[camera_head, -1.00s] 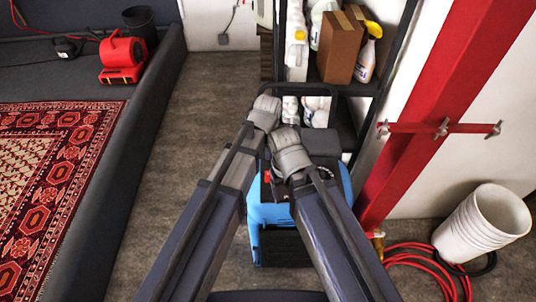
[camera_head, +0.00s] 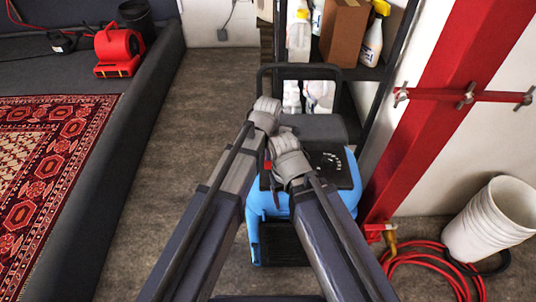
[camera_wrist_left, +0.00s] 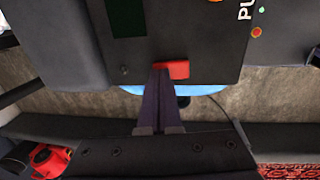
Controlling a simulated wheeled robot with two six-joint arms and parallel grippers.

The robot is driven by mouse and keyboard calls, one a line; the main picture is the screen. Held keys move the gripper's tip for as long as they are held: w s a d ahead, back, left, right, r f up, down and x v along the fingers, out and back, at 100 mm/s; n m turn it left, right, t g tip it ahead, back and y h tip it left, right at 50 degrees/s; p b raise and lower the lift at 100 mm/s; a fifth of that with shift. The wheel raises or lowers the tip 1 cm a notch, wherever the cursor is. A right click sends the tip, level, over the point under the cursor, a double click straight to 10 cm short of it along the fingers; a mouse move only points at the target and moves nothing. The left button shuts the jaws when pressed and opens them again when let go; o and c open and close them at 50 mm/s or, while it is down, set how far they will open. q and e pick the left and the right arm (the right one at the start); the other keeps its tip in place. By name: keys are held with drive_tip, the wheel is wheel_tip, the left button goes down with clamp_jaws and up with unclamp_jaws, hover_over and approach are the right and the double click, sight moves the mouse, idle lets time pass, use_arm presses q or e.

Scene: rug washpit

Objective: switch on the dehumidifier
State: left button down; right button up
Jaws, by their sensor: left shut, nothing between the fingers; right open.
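The dehumidifier (camera_head: 256,228) is a blue machine with a dark top panel and a black handle, standing below my arms. Its red switch (camera_wrist_left: 173,70) shows on the panel's edge in the left wrist view, and a bit of red (camera_head: 268,164) shows between my wrists in the head view. My left gripper (camera_wrist_left: 160,72) is shut and empty, with its fingertips at the red switch; I cannot tell if they touch or press it. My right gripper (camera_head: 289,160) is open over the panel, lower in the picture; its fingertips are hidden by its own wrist.
A black shelf with bottles (camera_head: 372,42) and a cardboard box (camera_head: 343,32) stands behind the machine. A red post (camera_head: 440,120), red hose (camera_head: 425,250) and white buckets (camera_head: 487,222) are at right. A rug (camera_head: 45,170) lies at left beyond a dark kerb. Bare floor lies between.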

use_arm(q)
drive_tip(key=shift+w+f+g, duration=0.25)
drive_tip(key=shift+f+g, duration=0.05)
drive_tip(key=shift+w+f+b, duration=0.1)
drive_tip(key=shift+f+b, duration=0.1)
drive_tip(key=shift+b, duration=0.25)
drive_tip(key=shift+g, duration=0.3)
drive_tip(key=shift+s+r, duration=0.1)
drive_tip(key=shift+s, duration=0.1)
drive_tip(key=shift+s, duration=0.25)
